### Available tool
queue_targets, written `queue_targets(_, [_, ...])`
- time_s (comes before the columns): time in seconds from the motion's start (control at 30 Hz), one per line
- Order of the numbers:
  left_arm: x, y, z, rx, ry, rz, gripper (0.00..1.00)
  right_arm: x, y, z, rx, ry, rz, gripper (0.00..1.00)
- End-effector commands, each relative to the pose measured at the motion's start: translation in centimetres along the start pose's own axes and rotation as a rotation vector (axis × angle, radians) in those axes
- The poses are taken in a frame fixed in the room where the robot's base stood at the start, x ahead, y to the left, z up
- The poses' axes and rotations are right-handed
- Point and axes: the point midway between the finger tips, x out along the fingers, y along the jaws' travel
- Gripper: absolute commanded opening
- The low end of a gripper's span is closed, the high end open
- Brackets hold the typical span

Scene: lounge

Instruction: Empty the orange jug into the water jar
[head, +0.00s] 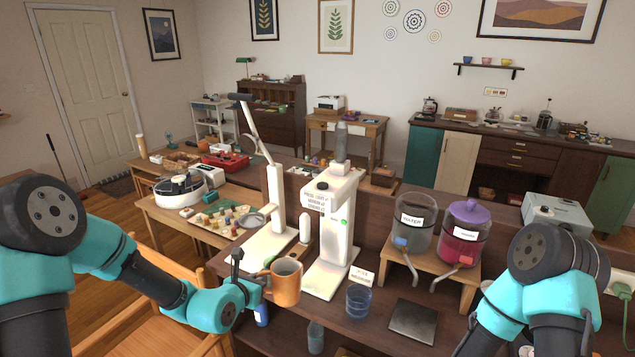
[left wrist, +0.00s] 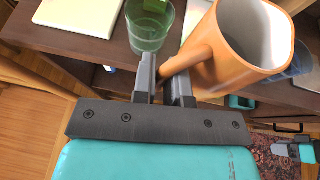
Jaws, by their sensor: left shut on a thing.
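The orange jug (head: 286,284) is held about upright above the front of the dark wooden counter. My left gripper (head: 262,279) is shut on its handle, on the jug's left side. The left wrist view shows the handle between the fingertips (left wrist: 168,78) and the jug's pale inside (left wrist: 252,28); I cannot make out any liquid in it. The water jar (head: 418,236), clear with a white label and a tap, stands on a wooden stand to the right, apart from the jug. My right arm enters at the right, but its gripper is out of sight.
A pink jar with a purple lid (head: 466,236) stands beside the water jar on the wooden stand (head: 432,265). A tall white device (head: 335,235) rises behind the jug.

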Motion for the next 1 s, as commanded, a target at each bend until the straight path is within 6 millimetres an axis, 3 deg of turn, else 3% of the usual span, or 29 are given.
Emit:
queue_targets(0.17, [-0.8,2.1,1.1,0.001,-0.007,0.009,0.00,0.0,0.0,0.0,0.000,0.000,0.000,0.43])
queue_targets(0.37, [-2.6,6.2,3.6,-0.004,-0.009,0.028,0.00,0.0,0.0,0.0,0.000,0.000,0.000,0.43])
queue_targets(0.67, [-5.7,12.1,10.0,-0.043,-0.012,0.120,0.00,0.0,0.0,0.0,0.000,0.000,0.000,0.43])
queue_targets(1.0, [-11.0,17.6,17.6,-0.116,-0.011,0.289,0.00,0.0,0.0,0.0,0.000,0.000,0.000,0.43])
